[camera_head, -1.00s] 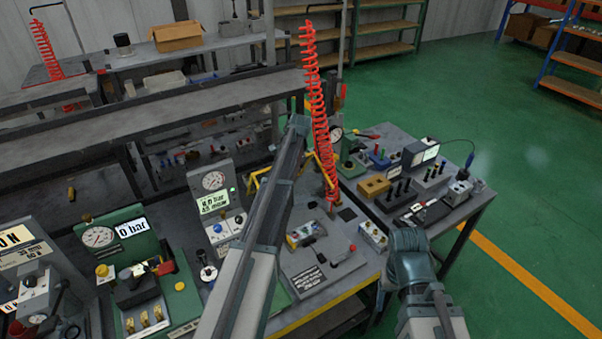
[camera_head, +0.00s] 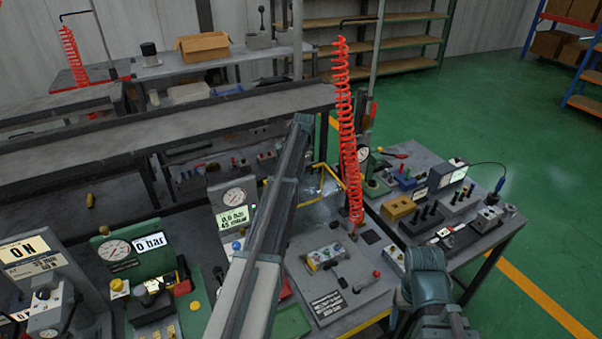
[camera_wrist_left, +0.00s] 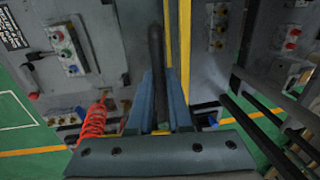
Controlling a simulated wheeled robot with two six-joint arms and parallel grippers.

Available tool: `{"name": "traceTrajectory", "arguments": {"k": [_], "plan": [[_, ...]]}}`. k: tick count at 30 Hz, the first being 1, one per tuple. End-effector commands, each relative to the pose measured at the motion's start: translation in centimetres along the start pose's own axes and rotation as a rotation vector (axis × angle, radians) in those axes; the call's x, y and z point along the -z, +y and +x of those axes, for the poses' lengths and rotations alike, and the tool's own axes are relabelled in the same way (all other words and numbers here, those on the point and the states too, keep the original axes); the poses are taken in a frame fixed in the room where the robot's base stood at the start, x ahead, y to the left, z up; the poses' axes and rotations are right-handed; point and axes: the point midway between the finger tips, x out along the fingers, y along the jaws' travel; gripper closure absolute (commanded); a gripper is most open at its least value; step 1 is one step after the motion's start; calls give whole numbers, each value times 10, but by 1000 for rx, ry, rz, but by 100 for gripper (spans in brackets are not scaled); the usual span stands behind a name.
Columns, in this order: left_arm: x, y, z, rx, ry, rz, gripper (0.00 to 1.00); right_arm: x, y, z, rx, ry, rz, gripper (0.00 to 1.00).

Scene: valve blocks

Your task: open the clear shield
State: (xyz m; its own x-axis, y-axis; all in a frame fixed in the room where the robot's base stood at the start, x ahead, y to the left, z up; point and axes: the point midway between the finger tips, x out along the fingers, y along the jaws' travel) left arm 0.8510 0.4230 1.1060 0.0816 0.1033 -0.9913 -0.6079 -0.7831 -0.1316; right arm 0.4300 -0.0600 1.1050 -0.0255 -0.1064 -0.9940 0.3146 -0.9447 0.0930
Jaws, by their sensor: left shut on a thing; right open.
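The clear shield (camera_head: 316,211) shows as a faint see-through pane with a yellow frame (camera_head: 325,186), partly behind my left arm in the head view. In the left wrist view a yellow frame bar (camera_wrist_left: 185,50) runs upright beside a dark bar (camera_wrist_left: 156,50). My left gripper (camera_wrist_left: 158,90) is shut on this dark bar, which looks like the shield's handle. In the head view the left fingertips are hidden. My right gripper (camera_head: 424,262) is at the lower right, apart from the shield, and open; its fingertips are hard to make out.
A red coiled hose (camera_head: 348,130) hangs right of the shield. A grey panel (camera_head: 338,270) with a valve block (camera_head: 325,257) lies in front. Gauge stations (camera_head: 115,250) stand left. Another bench (camera_head: 440,200) with blocks is at right. Green floor is open beyond it.

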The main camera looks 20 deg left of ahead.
Motion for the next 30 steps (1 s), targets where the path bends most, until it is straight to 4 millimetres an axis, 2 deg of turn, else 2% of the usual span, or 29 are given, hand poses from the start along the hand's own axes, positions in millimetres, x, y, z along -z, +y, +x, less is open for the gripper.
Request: {"name": "traceTrajectory", "arguments": {"k": [13,14,15,16,30], "plan": [[-1,-2,0,2,-2,-1,100,0,0,0,0,0,0,29],[-1,-2,0,3,-2,-1,79,0,0,0,0,0,0,29],[-1,-2,0,3,-2,-1,72,0,0,0,0,0,0,29],[-1,-2,0,2,-2,-1,71,0,0,0,0,0,0,29],[0,-2,-6,1,-1,0,71,0,1,-7,0,0,0,29]]}}
